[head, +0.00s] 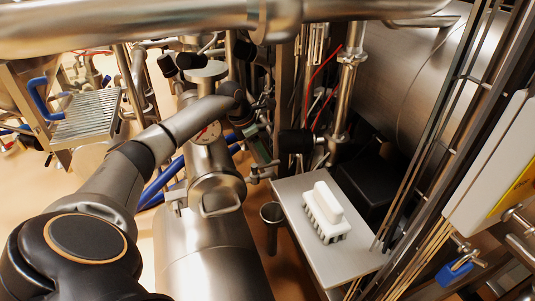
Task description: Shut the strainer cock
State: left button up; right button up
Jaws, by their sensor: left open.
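My left arm reaches in from the lower left, and its gripper (264,104) is among the pipes near the middle. The gripper is open; its fingers are small and partly lost against dark fittings. I cannot tell whether it touches anything. I cannot say for sure which fitting is the strainer cock. A small metal valve fitting (262,173) sits beside the steel strainer-like housing (215,187), below and close to the gripper. A black cylindrical part (296,141) is just right of the gripper. My right gripper is out of view.
A white brush (325,212) lies on a grey shelf (352,262) at the lower right. A thick steel pipe (130,28) crosses the top. Vertical pipes (345,95) and dark rails crowd the right. A blue padlock (453,273) hangs at the far right.

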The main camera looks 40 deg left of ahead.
aim_at(266, 165)
pick_arm(q)
jog(key=b+x, duration=0.1)
jog(key=x, duration=0.3)
grip_shut()
dwell(0.4)
dwell(1.0)
